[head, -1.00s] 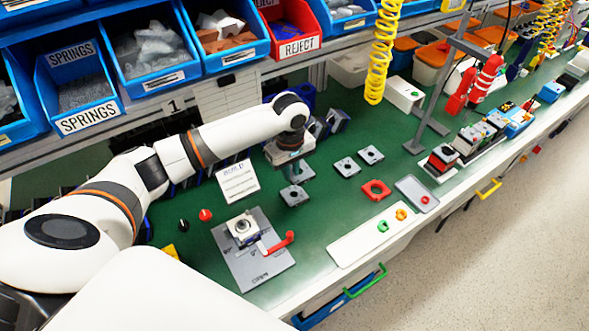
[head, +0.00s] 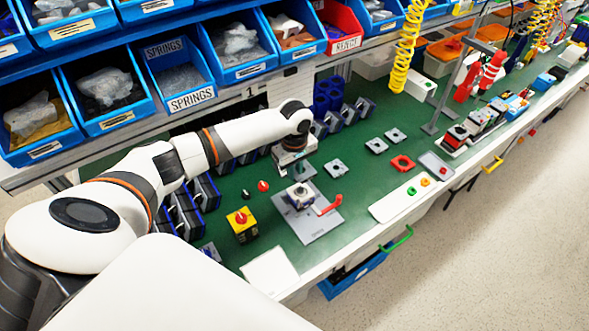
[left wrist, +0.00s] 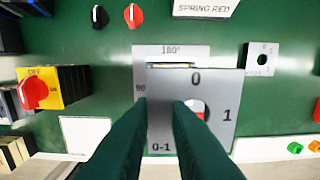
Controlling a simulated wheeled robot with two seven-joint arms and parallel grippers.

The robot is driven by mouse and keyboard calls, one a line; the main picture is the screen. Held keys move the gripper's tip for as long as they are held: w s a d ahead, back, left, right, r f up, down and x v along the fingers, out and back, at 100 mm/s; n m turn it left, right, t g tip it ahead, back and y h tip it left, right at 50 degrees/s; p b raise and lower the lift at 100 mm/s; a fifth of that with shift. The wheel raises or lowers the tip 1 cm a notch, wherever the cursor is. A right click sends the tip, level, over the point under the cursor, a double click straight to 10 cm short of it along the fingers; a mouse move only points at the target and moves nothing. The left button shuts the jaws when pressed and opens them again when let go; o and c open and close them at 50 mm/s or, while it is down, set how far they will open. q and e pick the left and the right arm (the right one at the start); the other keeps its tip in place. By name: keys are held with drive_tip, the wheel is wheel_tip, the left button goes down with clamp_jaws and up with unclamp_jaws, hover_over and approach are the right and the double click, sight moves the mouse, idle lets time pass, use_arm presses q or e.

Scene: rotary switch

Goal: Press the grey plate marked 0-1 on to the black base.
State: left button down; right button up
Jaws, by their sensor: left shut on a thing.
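My left gripper (left wrist: 160,105) is shut on the grey plate (left wrist: 222,92), which has a round hole and the marks 0, 1 and 0-1. The fingers cover part of its left half. In the head view the gripper (head: 291,160) holds the plate just behind the grey fixture (head: 318,228). The fixture's flat plate, marked 180° and 90, shows behind the held plate in the left wrist view (left wrist: 186,51). A pale block (head: 299,196) with a dark round top stands on the fixture, beside a red lever (head: 330,205). The black base cannot be made out clearly. My right gripper is not in view.
A yellow box with a red knob (head: 242,222) stands left of the fixture, with black and red knobs (head: 263,186) behind. Blue bins (head: 180,72) hang above the back.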

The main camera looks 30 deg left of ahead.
use_arm(q)
drive_tip(key=shift+s+r+p, duration=0.1)
drive_tip(key=shift+r+p, duration=0.1)
drive_tip(key=shift+p, duration=0.35)
drive_tip(key=shift+f+b, duration=0.4)
drive_tip(key=shift+f, duration=1.8)
drive_tip(key=shift+f+b, duration=0.3)
drive_tip(key=shift+b, duration=0.05)
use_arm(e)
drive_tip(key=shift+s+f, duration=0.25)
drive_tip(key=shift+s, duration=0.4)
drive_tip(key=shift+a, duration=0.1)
use_arm(q)
drive_tip(key=shift+f, duration=0.15)
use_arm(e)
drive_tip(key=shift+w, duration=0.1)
use_arm(q)
drive_tip(key=shift+f+b, duration=0.5)
drive_tip(key=shift+f, duration=0.9)
drive_tip(key=c, duration=1.3)
unclamp_jaws()
drive_tip(key=shift+s+r, duration=0.1)
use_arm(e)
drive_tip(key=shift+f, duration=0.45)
